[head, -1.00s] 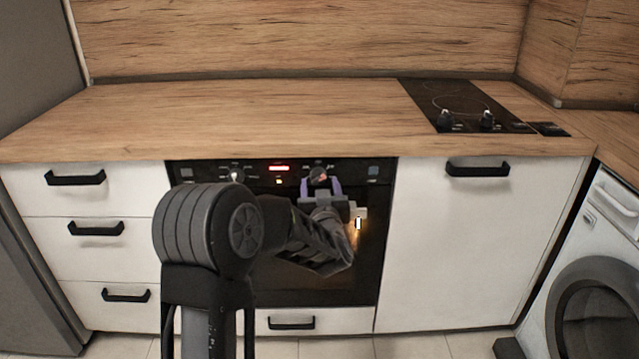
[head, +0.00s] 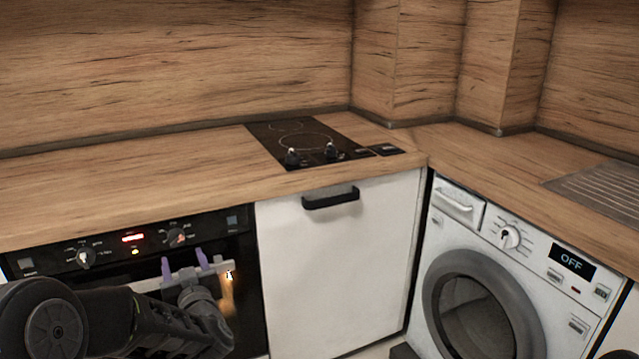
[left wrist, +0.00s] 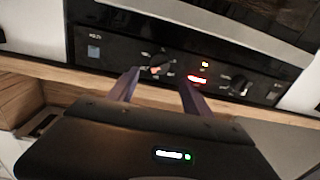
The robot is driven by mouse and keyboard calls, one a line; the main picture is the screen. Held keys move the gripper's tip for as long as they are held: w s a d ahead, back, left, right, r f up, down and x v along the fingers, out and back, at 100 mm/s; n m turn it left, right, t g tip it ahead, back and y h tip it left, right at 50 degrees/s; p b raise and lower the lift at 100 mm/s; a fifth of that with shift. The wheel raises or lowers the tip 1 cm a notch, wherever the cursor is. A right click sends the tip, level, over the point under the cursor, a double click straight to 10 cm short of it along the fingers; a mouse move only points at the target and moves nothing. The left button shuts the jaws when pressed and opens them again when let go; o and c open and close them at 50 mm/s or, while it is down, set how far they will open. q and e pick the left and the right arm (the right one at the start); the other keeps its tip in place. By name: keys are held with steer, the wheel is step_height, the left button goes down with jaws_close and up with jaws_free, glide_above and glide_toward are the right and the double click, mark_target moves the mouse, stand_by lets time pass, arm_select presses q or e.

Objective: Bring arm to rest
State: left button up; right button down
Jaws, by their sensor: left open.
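My left gripper (head: 184,265) is in front of the black oven (head: 245,290) at the lower left of the head view. Its two purple fingers are apart with nothing between them. They point up toward the oven's control panel (head: 105,250), just below the right knob (head: 175,236). In the left wrist view the fingers (left wrist: 158,88) are spread, with a knob (left wrist: 160,64) just beyond them; I cannot tell whether they touch it. The oven display glows red. My right gripper is not in view.
A wooden worktop (head: 130,188) runs above the oven and carries a black hob (head: 300,143) with two knobs. A white cabinet door (head: 335,260) with a black handle (head: 330,197) stands right of the oven. A washing machine (head: 520,275) showing OFF stands at the right.

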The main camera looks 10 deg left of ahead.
arm_select(q)
steer(key=s+d+f+m+g+h, duration=0.2)
steer(key=d+f+h, duration=0.3)
steer(key=d+f, duration=0.6)
steer(key=s+d+f+m+g+h, duration=0.1)
steer(key=d+f+m+h, duration=0.1)
steer(key=d+f+h, duration=0.75)
steer(key=s+d+f+m+g, duration=0.1)
steer(key=s+d+f+g, duration=0.25)
steer(key=s+f, duration=0.3)
steer(key=s+d+f+m+g, duration=0.1)
steer(key=s+d+f+g, duration=0.1)
steer(key=s+d+f, duration=0.5)
steer(key=s+d+f+g, duration=0.45)
steer(key=s+f, duration=0.25)
steer(key=s, duration=0.6)
step_height(320, 180, up, 18)
steer(key=s+d+h+p, duration=0.1)
steer(key=p, duration=1.7)
steer(key=shift+f+m, duration=0.2)
steer(key=shift+m, duration=0.1)
